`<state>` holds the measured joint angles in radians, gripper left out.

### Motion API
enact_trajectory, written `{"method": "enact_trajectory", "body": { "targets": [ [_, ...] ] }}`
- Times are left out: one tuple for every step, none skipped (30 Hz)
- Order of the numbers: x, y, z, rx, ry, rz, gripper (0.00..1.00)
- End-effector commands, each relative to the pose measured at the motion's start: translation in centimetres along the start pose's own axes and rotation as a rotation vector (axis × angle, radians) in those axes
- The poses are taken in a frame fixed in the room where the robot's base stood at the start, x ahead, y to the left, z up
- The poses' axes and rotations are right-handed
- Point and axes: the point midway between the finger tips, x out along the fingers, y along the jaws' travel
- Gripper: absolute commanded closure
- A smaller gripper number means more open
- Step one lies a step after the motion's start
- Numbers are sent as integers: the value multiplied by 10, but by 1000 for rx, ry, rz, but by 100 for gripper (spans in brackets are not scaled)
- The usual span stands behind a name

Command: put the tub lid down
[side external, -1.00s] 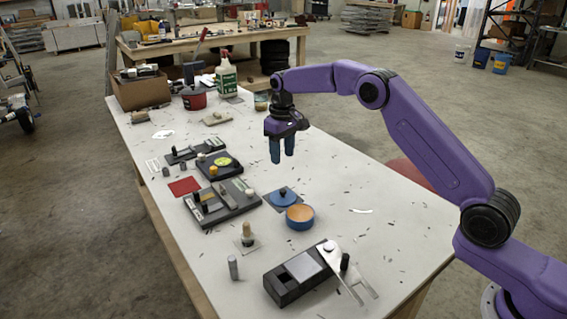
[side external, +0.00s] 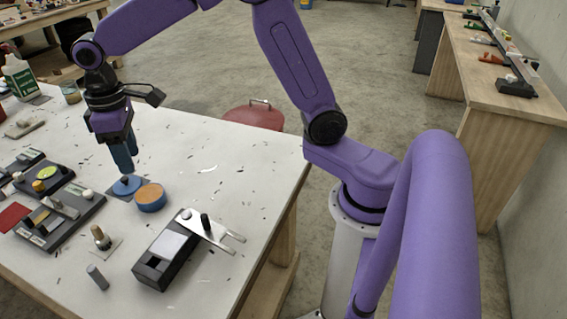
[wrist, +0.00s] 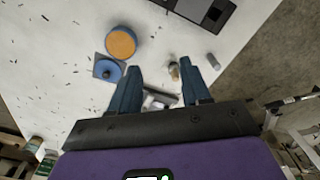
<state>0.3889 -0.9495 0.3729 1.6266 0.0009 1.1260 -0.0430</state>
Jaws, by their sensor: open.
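The blue tub lid (side external: 124,187), a round disc with a knob on top, lies on a dark grey square pad (side external: 113,193) on the white table. The tub (side external: 151,198) is a short blue round pot with an orange top face, standing close beside the lid. My gripper (side external: 124,167) is open and empty, fingers pointing down, above and behind the lid in the side view. In the wrist view, the lid (wrist: 108,70) and tub (wrist: 121,43) lie left of my gripper's fingers (wrist: 162,70), so the lid is not between them.
A black block with a forked metal plate (side external: 205,231) stands nearest the table's front right. A knobbed peg on a pad (side external: 101,239), a grey cylinder (side external: 97,277) and black fixture boards (side external: 60,222) stand left. The table's right part is clear apart from scattered slivers.

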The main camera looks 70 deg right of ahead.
Motion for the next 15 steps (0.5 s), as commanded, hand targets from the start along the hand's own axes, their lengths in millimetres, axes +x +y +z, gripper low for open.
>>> {"method": "enact_trajectory", "body": {
  "targets": [
    [-4,-13,20,-38,3,-1,53],
    [-6,-20,31,-58,3,-1,53],
    [-7,-28,46,-86,4,-2,53],
    [-8,-34,58,-106,5,-2,53],
    [-8,-40,70,-127,6,-2,53],
    [-9,-47,86,-155,7,-3,53],
    [-9,-52,98,-175,7,-4,53],
    [-9,-56,111,-196,8,-4,53],
    [-8,-62,128,-223,9,-5,53],
    [-7,-65,141,-245,9,-6,53],
    [-6,-68,154,-266,10,-6,53],
    [-5,-72,172,-293,11,-7,53],
    [-3,-74,185,-314,12,-8,53],
    [-2,-76,198,-335,12,-8,53],
    [1,-78,214,-361,13,-9,53]
  ]
}}
